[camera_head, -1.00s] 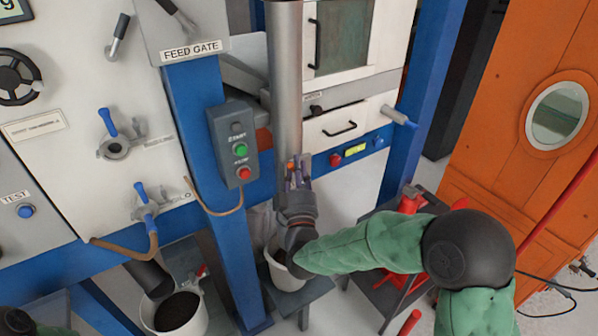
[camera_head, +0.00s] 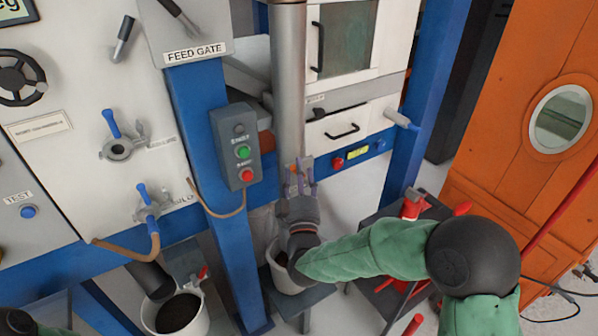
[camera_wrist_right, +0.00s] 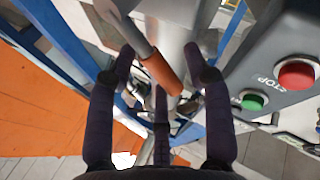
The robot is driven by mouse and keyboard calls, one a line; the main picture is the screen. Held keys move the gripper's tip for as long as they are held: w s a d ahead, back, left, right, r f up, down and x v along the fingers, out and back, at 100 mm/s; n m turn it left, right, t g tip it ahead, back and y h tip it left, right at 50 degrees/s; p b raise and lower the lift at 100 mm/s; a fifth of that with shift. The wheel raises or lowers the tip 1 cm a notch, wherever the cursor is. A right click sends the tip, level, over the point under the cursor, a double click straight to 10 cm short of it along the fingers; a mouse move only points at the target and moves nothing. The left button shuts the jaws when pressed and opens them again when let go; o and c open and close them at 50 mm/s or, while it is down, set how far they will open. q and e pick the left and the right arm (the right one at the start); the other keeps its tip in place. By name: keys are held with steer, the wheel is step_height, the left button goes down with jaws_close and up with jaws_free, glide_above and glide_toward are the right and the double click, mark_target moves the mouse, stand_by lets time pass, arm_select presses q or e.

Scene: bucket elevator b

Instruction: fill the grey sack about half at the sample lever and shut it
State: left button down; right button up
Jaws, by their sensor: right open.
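My right gripper (camera_head: 298,180) is open in front of the vertical grey pipe (camera_head: 290,90). In the right wrist view its dark fingers (camera_wrist_right: 162,85) are spread around an orange-handled lever (camera_wrist_right: 160,73) on a metal rod. I cannot tell whether any finger touches the handle. In the head view the fingers largely hide the lever. A pale, sack-like shape (camera_head: 262,221) shows partly behind the blue post; I cannot tell whether it is the grey sack or how full it is. My left gripper is not in view.
A grey start-stop box (camera_head: 236,147) is close to the left of my right gripper. A white bucket (camera_head: 291,283) stands below my right forearm, and another bucket (camera_head: 187,322) with dark material stands left. A blue post (camera_head: 235,255) stands between them.

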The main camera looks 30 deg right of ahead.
steer(key=v, duration=1.1)
steer(key=shift+a+f, duration=0.1)
steer(key=w+a+f+g+y, duration=0.1)
steer(key=a+f+g+y, duration=0.15)
steer(key=f, duration=0.55)
steer(key=w+a+f+g+y+p, duration=0.1)
steer(key=w+a+f+g+y, duration=0.15)
steer(key=f, duration=0.55)
steer(key=w+a+f+g+y, duration=0.1)
steer(key=a+f+g+y, duration=0.2)
steer(key=f, duration=0.5)
steer(key=s+a+f+m+g+y, duration=0.2)
steer(key=s+f+g, duration=0.3)
steer(key=s+f, duration=0.4)
steer(key=s+a+f+m+g+y+p, duration=0.1)
steer(key=s+a+f+g, duration=0.3)
steer(key=s+f, duration=0.5)
steer(key=f+g+y, duration=0.1)
steer(key=g, duration=0.1)
steer(key=shift+s+a+f+m+g+y, duration=0.25)
steer(key=shift+a+m+g+y, duration=0.05)
steer(key=shift+a+m+y, duration=0.1)
steer(key=shift+d, duration=0.1)
